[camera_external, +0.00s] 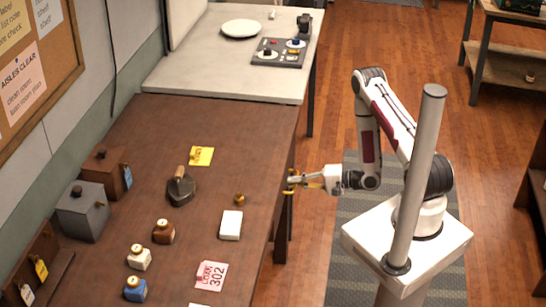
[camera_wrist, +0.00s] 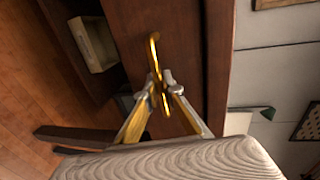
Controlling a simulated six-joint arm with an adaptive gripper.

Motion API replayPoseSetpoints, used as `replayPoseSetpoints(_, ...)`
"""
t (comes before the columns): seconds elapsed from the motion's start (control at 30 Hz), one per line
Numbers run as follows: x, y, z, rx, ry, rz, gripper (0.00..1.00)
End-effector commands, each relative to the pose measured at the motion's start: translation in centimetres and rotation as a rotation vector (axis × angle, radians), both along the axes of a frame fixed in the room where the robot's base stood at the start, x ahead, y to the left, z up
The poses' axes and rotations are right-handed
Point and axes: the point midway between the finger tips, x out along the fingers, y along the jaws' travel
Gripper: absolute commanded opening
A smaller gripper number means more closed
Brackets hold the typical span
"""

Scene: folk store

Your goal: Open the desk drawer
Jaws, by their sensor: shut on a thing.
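The brown wooden desk (camera_external: 125,200) fills the lower left of the external view. My gripper (camera_external: 292,182) is at the desk's right edge, below the top surface. In the wrist view, a brass handle (camera_wrist: 154,52) stands on the dark wooden drawer front (camera_wrist: 185,40). My gripper (camera_wrist: 161,90) has its two yellow fingers closed around the lower part of this handle. The handle's upper part sticks out beyond the fingertips. I cannot make out a gap between the drawer front and the desk.
On the desk stand a dark stamp-like object (camera_external: 181,188), ink bottles (camera_external: 163,231), a white block (camera_external: 230,225) and small boxes (camera_external: 84,211). A white table (camera_external: 190,75) with a plate (camera_external: 241,28) adjoins it at the back. Floor is free between desk and my base.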

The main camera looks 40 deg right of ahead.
Motion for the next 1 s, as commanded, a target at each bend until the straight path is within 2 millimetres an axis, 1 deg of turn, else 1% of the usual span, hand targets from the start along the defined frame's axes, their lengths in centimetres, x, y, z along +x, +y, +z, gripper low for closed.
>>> replayPoseSetpoints(0.37,-2.2,-2.4,0.0,0.002,0.001,-0.005,0.00)
replayPoseSetpoints(1.0,-7.9,-8.1,0.0,0.001,0.001,-0.006,0.00)
